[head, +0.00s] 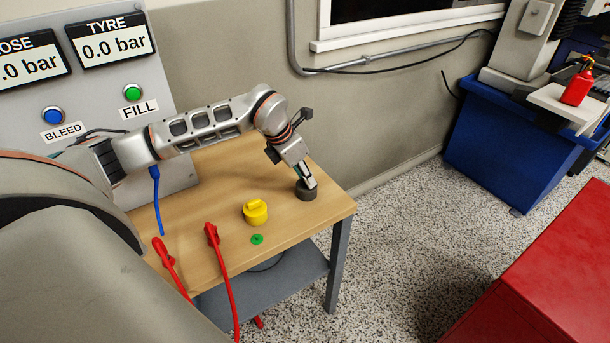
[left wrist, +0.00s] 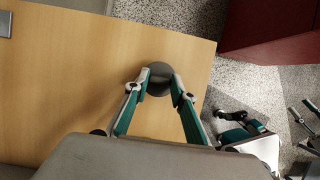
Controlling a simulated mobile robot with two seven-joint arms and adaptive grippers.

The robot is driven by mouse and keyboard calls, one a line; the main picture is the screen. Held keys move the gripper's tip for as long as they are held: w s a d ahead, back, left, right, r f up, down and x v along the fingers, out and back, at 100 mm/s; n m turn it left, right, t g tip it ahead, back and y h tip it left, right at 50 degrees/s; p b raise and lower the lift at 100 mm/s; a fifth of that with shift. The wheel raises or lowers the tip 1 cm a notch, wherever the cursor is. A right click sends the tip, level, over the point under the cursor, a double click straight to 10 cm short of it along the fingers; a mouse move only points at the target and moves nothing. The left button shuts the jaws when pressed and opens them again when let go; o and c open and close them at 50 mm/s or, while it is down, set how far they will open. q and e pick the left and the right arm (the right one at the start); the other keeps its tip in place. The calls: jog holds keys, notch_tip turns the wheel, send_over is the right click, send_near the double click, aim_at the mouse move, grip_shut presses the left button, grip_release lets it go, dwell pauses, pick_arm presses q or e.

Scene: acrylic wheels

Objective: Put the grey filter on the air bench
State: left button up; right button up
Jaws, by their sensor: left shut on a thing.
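The grey filter (head: 306,192) is a short dark grey cylinder. It appears upright at the wooden top of the air bench (head: 205,195), near its right edge. My left gripper (head: 305,180) reaches down from above and is shut on it. In the left wrist view the filter (left wrist: 159,76) shows as a dark disc between the two fingertips (left wrist: 160,88), over the bench top near its edge. I cannot tell whether its underside bears on the wood. What looks like part of my right gripper (left wrist: 240,128) shows at the lower right there; its jaw state is unclear.
A yellow cap (head: 256,212) and a small green disc (head: 257,239) lie left of the filter. Red hoses (head: 222,262) cross the bench front. The gauge panel (head: 105,75) stands behind. A red cabinet (head: 545,285) and a blue cabinet (head: 510,145) are off to the right.

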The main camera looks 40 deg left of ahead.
pick_arm(q)
jog(key=o, duration=1.1)
